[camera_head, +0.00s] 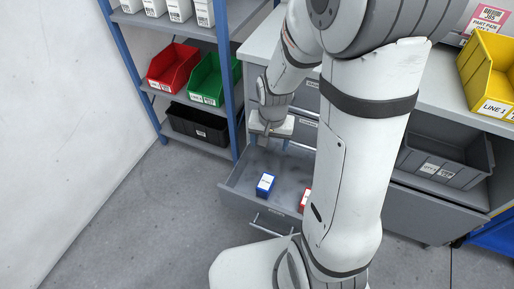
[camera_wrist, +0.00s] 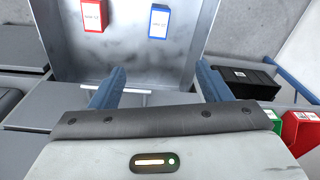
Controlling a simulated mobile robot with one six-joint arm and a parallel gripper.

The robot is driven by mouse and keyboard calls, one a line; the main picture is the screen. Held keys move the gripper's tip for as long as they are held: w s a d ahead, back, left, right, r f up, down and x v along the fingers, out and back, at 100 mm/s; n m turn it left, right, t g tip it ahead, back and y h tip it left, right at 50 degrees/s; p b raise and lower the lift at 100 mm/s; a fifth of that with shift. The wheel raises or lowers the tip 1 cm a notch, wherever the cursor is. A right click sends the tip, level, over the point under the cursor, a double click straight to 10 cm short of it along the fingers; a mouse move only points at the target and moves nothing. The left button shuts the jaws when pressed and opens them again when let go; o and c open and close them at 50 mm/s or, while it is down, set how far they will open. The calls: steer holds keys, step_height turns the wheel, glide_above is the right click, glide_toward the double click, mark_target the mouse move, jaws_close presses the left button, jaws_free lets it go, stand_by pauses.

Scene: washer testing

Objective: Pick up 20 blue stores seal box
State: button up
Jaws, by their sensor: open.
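A small blue box with a white top label (camera_head: 265,185) stands in an open grey drawer (camera_head: 236,196). The blue box also shows in the wrist view (camera_wrist: 159,22), near the top and right of centre. The label text is too small to read. A similar red box (camera_head: 305,199) lies in the same drawer to its right, partly hidden by my arm; it also shows in the wrist view (camera_wrist: 94,15). My gripper (camera_wrist: 160,82) is open and empty, its two blue-grey fingers apart. In the head view it is above the back part of the drawer, apart from both boxes.
A shelf with blue posts on the left holds a red bin (camera_head: 174,68), a green bin (camera_head: 212,80) and a black bin (camera_head: 198,125). A yellow bin (camera_head: 489,72) and a grey bin (camera_head: 444,160) are at the right. Floor left of the drawer is clear.

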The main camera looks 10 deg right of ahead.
mark_target(266, 182)
steer(key=f+m+b, duration=0.1)
steer(key=f+b, duration=0.1)
steer(key=f, duration=0.6)
steer(key=w+f+b, duration=0.1)
steer(key=f+b, duration=0.2)
steer(key=f, duration=0.5)
steer(key=f+m+g+b, duration=0.1)
steer(key=f+b, duration=0.2)
steer(key=f, duration=0.5)
steer(key=shift+w+a+f+m, duration=0.1)
steer(key=shift+w+f+m, duration=0.05)
steer(key=shift+w+m, duration=0.15)
steer(key=f+b, duration=0.1)
steer(key=f, duration=0.2)
steer(key=f+b, duration=0.1)
steer(key=f, duration=0.1)
steer(key=shift+w+d+f+b, duration=0.25)
steer(key=shift+w+f+b, duration=0.05)
steer(key=shift+w+f, duration=0.05)
steer(key=shift+c, duration=0.3)
steer(key=shift+r, duration=0.1)
steer(key=c, duration=1)
